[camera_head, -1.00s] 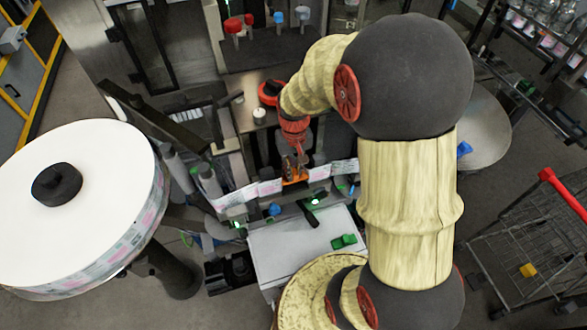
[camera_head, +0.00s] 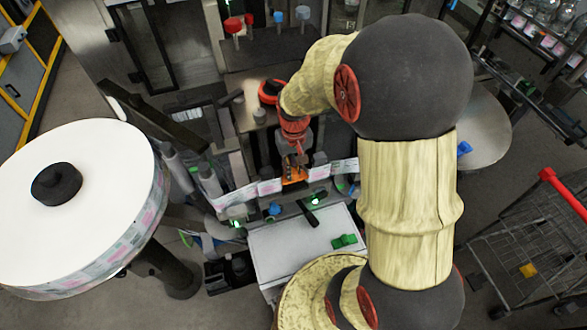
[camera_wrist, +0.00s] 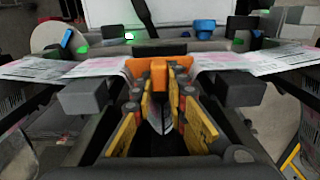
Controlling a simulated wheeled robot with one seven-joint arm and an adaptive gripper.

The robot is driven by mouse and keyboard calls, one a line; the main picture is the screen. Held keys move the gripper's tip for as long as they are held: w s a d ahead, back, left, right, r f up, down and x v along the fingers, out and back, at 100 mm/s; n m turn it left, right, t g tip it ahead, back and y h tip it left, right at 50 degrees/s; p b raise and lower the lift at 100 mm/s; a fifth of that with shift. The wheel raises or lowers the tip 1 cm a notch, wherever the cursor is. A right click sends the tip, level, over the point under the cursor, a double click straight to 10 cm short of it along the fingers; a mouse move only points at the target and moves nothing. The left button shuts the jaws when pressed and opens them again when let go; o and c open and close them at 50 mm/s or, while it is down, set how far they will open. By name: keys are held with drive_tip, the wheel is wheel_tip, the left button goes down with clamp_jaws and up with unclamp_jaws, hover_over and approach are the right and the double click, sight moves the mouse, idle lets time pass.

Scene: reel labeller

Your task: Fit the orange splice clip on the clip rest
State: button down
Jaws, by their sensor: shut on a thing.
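The orange splice clip (camera_wrist: 158,65) is between my gripper's fingertips in the wrist view, at the middle of the printed label web. In the head view the orange clip (camera_head: 294,174) shows just below my gripper (camera_head: 297,160), small and partly covered by it. My gripper (camera_wrist: 163,105), with yellow-padded fingers, is shut on the clip. Dark grey blocks stand left (camera_wrist: 85,95) and right (camera_wrist: 238,90) of the fingers. I cannot tell which part is the clip rest, nor whether the clip touches it.
The label web (camera_head: 270,187) runs across both sides of the clip. A large white reel (camera_head: 95,190) stands at left. A white box top (camera_head: 290,250) bears a green part (camera_head: 344,241). Blue and green knobs (camera_wrist: 205,28) line the machine behind the web. A wire cart (camera_head: 530,240) stands at right.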

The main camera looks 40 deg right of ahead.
sight(294, 170)
drive_tip(key=shift+s+a+f, duration=0.1)
drive_tip(key=shift+s+f, duration=0.3)
drive_tip(key=c, duration=1.8)
unclamp_jaws()
drive_tip(key=shift+s+f, duration=0.1)
drive_tip(key=shift+o, duration=0.6)
wheel_tip(294, 170, up, 13)
drive_tip(key=shift+w, duration=0.35)
